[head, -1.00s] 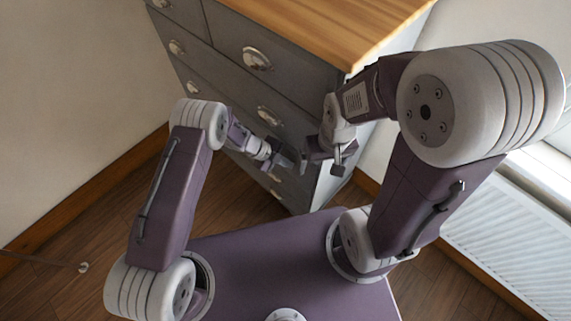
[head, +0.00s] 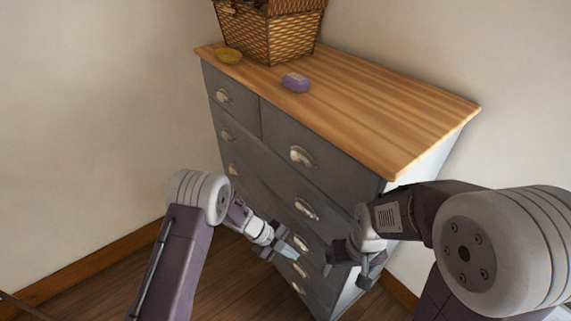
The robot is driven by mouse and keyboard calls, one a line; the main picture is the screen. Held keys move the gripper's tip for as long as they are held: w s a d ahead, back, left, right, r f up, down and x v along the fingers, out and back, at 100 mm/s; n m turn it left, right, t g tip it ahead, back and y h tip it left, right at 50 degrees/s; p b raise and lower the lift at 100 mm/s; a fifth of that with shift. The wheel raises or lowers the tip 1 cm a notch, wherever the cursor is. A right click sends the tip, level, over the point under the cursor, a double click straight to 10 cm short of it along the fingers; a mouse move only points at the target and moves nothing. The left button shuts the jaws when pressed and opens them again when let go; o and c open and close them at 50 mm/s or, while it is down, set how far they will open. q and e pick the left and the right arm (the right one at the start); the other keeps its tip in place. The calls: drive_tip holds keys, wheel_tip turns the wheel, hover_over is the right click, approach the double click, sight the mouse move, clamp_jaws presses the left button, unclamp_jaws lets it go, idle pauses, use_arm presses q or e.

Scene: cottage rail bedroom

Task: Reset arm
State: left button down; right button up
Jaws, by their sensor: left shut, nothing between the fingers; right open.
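My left gripper (head: 289,247) is shut and empty, in front of the lower drawers of the grey dresser (head: 335,190). My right gripper (head: 346,268) is open and empty, near the dresser's front right corner and below its top. The two grippers are close to each other, with a small gap between them. Whether either one touches the dresser cannot be told.
The right part of the top is clear. Walls stand close behind and to the left.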

use_arm(q)
drive_tip(key=w+a+r+n+t, duration=0.1)
drive_tip(key=w+a+r+t, duration=0.1)
drive_tip(key=w+r, duration=0.35)
drive_tip(key=w+a+r+n+t, duration=0.1)
drive_tip(key=w+r+t, duration=0.15)
drive_tip(key=r, duration=0.55)
drive_tip(key=w+a+r+n+t+y, duration=0.3)
drive_tip(key=a+r+n+t, duration=0.2)
drive_tip(key=a+r+n, duration=0.5)
drive_tip(key=s+a+f+n+g+y, duration=0.2)
drive_tip(key=s+a+n+y, duration=0.2)
drive_tip(key=s+a+n, duration=0.6)
drive_tip(key=s+f+n+g, duration=0.2)
drive_tip(key=s+f+n, duration=0.1)
drive_tip(key=s, duration=0.4)
drive_tip(key=s+f+n+g, duration=0.3)
drive_tip(key=s, duration=0.4)
drive_tip(key=shift+s+a+f+g, duration=0.15)
drive_tip(key=shift+f+g, duration=0.05)
drive_tip(key=shift+g, duration=0.15)
